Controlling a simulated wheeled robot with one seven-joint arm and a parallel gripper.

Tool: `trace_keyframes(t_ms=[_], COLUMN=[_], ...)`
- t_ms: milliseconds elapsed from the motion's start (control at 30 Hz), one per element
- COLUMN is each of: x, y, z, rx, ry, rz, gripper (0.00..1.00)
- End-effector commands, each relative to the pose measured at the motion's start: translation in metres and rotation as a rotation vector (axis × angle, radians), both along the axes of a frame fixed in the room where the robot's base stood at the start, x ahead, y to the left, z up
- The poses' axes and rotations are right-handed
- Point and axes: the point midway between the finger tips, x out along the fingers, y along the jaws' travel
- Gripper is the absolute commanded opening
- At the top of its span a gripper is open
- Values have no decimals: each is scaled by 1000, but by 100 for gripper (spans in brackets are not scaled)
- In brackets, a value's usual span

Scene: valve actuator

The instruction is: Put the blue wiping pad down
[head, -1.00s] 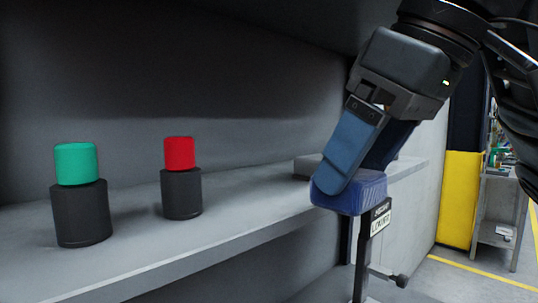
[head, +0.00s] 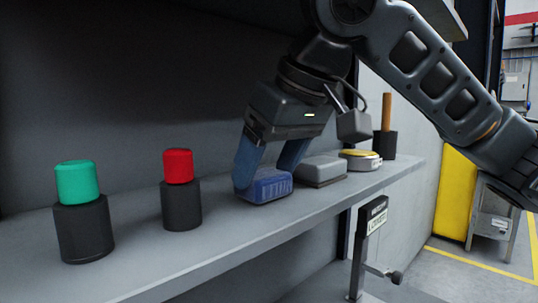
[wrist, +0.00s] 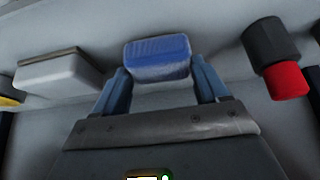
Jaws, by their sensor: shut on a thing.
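The blue wiping pad (head: 268,187) is at the grey shelf's surface, between the red-topped cylinder and a grey block in the head view. My gripper (head: 264,180) reaches down over it with blue fingers on either side, shut on it. In the wrist view the pad (wrist: 158,58) sits between the two fingertips of my gripper (wrist: 160,75). The pad appears level and at shelf height; its underside is hidden, so I cannot tell how firmly it rests there.
On the shelf (head: 215,252) stand a green-topped cylinder (head: 80,210), a red-topped cylinder (head: 180,190), a grey block (head: 322,172), a yellow-and-white round object (head: 360,159) and a dark holder with a wooden handle (head: 385,130). A labelled post (head: 368,240) stands before the shelf.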

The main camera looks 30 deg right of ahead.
Motion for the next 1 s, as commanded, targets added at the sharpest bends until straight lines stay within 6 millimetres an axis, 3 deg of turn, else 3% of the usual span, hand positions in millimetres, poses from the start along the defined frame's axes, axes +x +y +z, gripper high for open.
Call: trace_keyframes(t_ms=[267, 300, 533, 933, 1000], x=[0, 0, 0, -1, -4], y=[0, 0, 0, -1, 0], z=[-2, -2, -2, -8, 2], rx=[1, 0, 0, -2, 1], ry=[0, 0, 0, 1, -4], rz=[0, 0, 0, -1, 1], gripper=[40, 76, 98, 99, 99])
